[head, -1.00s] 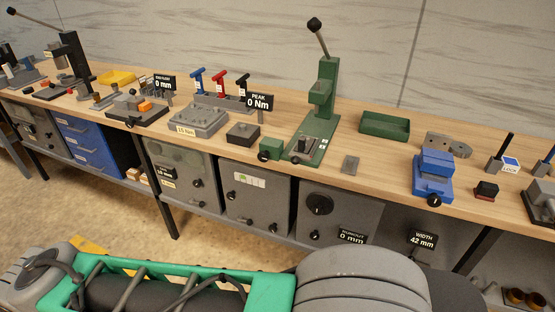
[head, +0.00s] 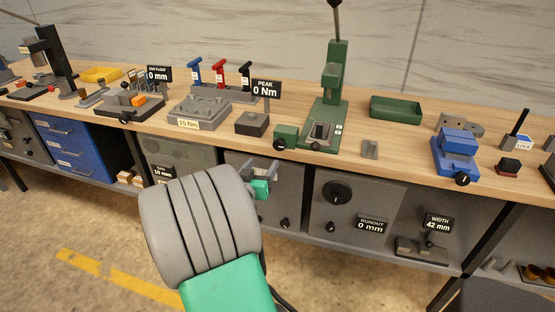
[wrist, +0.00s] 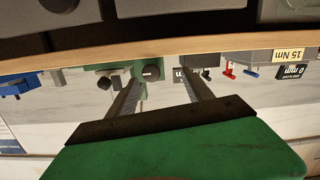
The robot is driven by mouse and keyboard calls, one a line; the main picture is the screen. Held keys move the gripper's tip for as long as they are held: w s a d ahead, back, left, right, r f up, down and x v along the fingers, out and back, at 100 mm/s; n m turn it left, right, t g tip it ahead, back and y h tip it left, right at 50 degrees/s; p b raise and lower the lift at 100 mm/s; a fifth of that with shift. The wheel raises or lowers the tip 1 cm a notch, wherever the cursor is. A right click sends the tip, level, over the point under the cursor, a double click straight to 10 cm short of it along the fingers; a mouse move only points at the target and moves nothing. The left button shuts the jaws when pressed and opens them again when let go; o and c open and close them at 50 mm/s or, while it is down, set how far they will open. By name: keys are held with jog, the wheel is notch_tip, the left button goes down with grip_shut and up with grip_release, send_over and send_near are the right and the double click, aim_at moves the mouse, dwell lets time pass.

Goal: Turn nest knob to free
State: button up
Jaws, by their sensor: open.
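No knob carries a readable "nest" label. A green block with a black round knob (head: 278,145) sits at the bench's front edge, left of the green lever press (head: 329,105). In the wrist view, which is upside down, this knob (wrist: 151,73) shows between the fingertips, beyond them. My gripper (head: 261,166) is open and empty, in front of the cabinets and just below the bench edge. It is apart from the knob. The open fingers also show in the wrist view (wrist: 161,76). The knob's pointer setting is too small to read.
A dark block (head: 251,124) stands left of the green block, and a small grey plate (head: 369,149) lies to the press's right. A blue vise (head: 456,151) stands farther right. Cabinets with knobs (head: 336,193) fill the space below the bench.

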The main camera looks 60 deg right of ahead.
aim_at(278, 147)
jog(key=shift+h, duration=0.7)
jog(key=d, duration=0.3)
jog(key=d+p, duration=0.1)
jog(key=d, duration=0.1)
jog(key=s+d+p, duration=0.1)
jog(key=d, duration=0.2)
jog(key=shift+d+r, duration=0.35)
jog(key=shift+r, duration=0.05)
jog(key=shift+w+d, duration=0.15)
jog(key=shift+d, duration=0.1)
grip_shut()
